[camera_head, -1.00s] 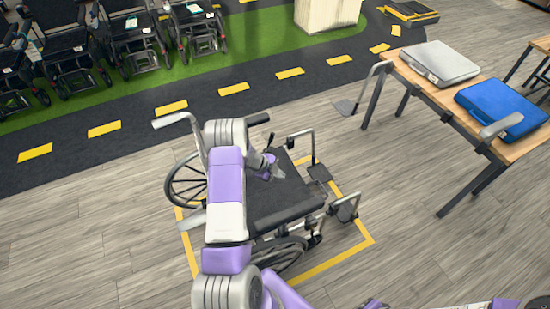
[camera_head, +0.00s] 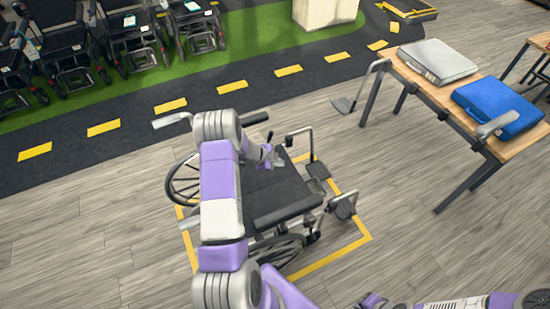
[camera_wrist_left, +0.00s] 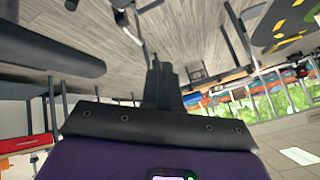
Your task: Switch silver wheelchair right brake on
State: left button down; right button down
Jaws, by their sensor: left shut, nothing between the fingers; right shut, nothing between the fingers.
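The silver wheelchair (camera_head: 285,208), with a black seat and silver tubes, stands inside a yellow floor rectangle. My left arm crosses in front of its backrest and hides part of the frame. My left gripper (camera_head: 276,158) is over the far side of the seat, near the far armrest tube; I cannot tell whether it touches anything. In the left wrist view its dark fingers (camera_wrist_left: 160,82) are together and empty. The right brake lever cannot be made out. My right gripper (camera_head: 366,301) is shut at the bottom edge, well apart from the wheelchair.
A wooden table (camera_head: 517,148) at the right holds a grey case (camera_head: 438,62) and a blue case (camera_head: 497,107). Grey floor around the wheelchair is clear.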

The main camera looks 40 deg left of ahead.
pick_arm(q)
jog(key=s+d+f+n, duration=0.1)
jog(key=d+n, duration=0.2)
jog(key=d, duration=0.4)
jog(key=s+d+f+n+g+h, duration=0.1)
jog(key=d+f+n, duration=0.1)
jog(key=d, duration=0.5)
jog(key=s+d+f+n, duration=0.1)
jog(key=d+n, duration=0.2)
jog(key=d, duration=0.4)
jog(key=s+d+f+n+g+b, duration=0.1)
jog(key=s+d+n+g, duration=0.2)
jog(key=s+d, duration=0.3)
jog(key=s+d+f+n+g, duration=0.1)
jog(key=s+d+n+g, duration=0.2)
jog(key=s, duration=0.9)
jog(key=d, duration=0.3)
jog(key=shift+s+d+f+b, duration=0.3)
jog(key=shift+s+f+b, duration=0.05)
jog(key=shift+s+b, duration=0.05)
jog(key=shift+a, duration=0.1)
